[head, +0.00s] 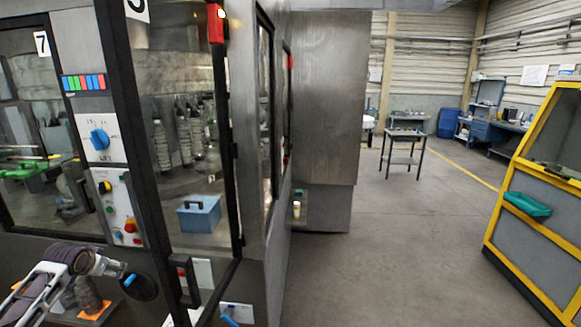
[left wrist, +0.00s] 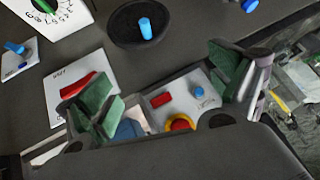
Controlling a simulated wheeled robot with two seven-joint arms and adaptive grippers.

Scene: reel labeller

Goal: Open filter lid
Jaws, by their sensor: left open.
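A black round cover with a blue knob (head: 140,287) is on the dark lower front of the machine. It also shows as a black disc with an upright blue knob in the left wrist view (left wrist: 145,28). I cannot tell for sure that it is the filter lid; it looks closed. My left gripper (head: 110,267) is just left of and above it in the head view. In the left wrist view the green-padded fingers (left wrist: 165,94) are spread apart, with nothing held between them. The disc lies beyond the fingertips, apart from them. My right gripper is not in view.
A panel with a blue dial (head: 99,139) and buttons stands above. Behind the glass door sits a blue box (head: 199,214); the door has a black handle (head: 185,280). In the wrist view, a red handle (left wrist: 78,85) is near one finger. Open floor lies right.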

